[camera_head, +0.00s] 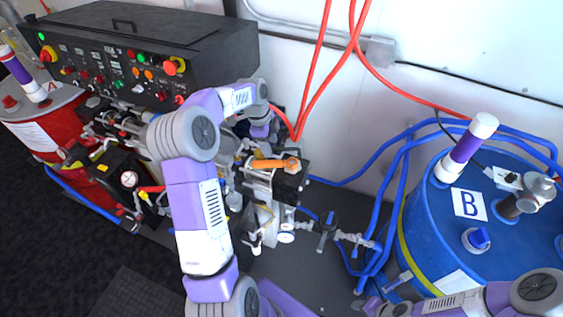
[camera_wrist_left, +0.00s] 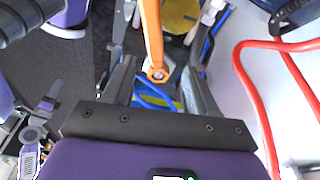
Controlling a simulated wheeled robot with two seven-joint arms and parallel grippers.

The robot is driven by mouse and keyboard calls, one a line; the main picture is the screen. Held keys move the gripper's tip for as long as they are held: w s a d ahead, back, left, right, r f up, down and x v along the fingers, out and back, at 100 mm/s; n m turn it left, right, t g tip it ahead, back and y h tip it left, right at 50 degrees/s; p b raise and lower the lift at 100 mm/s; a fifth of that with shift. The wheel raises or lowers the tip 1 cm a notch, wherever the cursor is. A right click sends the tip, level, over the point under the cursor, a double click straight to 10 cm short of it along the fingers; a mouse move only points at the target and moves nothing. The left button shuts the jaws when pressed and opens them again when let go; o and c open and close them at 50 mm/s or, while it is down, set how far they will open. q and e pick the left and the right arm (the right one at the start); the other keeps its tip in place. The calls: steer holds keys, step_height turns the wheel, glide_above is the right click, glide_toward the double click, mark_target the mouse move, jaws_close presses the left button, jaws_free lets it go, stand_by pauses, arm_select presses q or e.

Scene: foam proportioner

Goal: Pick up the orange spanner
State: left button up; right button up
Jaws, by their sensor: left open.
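The orange spanner (camera_head: 275,164) rests on top of the pump assembly in the middle of the head view, its round end to the right. In the left wrist view the spanner (camera_wrist_left: 153,35) runs down from the top edge, its ring end between my left fingers. My left gripper (camera_wrist_left: 158,76) is open, with a finger on each side of the spanner's end and a visible gap on both sides. In the head view its fingers are hard to make out beside the pump. My right arm shows at the bottom right of the head view; its finger state is unclear.
A black control box (camera_head: 130,50) with buttons stands at the back left, above a red drum (camera_head: 50,125). A blue drum marked B (camera_head: 480,225) stands at the right. Red hoses (camera_head: 320,90) hang behind the pump, and blue hoses (camera_head: 375,170) run toward the blue drum.

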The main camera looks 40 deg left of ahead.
mark_target(278, 162)
arm_select(q)
steer(key=shift+s+a+f+n+t+h+b, duration=0.15)
steer(key=shift+s+f+n+t+h+b, duration=0.2)
steer(key=shift+n+b, duration=0.25)
steer(key=shift+s+a+f+n+t+h+b, duration=0.15)
steer(key=shift+s+f+n+t+b, duration=0.1)
steer(key=shift+s+n+t+b, duration=0.25)
steer(key=shift+d+n+b, duration=0.1)
steer(key=shift+n+b, duration=0.2)
steer(key=shift+n, duration=0.1)
steer(key=shift+w+d+f, duration=0.1)
steer(key=shift+d+f, duration=0.2)
steer(key=shift+f, duration=0.05)
steer(key=x, duration=0.6)
steer(key=shift+w+d, duration=0.3)
steer(key=shift+d, duration=0.05)
arm_select(e)
step_height(278, 162, down, 4)
steer(key=shift+f, duration=0.25)
arm_select(q)
steer(key=shift+r, duration=0.1)
jaws_close()
step_height(278, 162, up, 10)
steer(key=shift+p, duration=0.3)
arm_select(e)
steer(key=shift+r, duration=0.45)
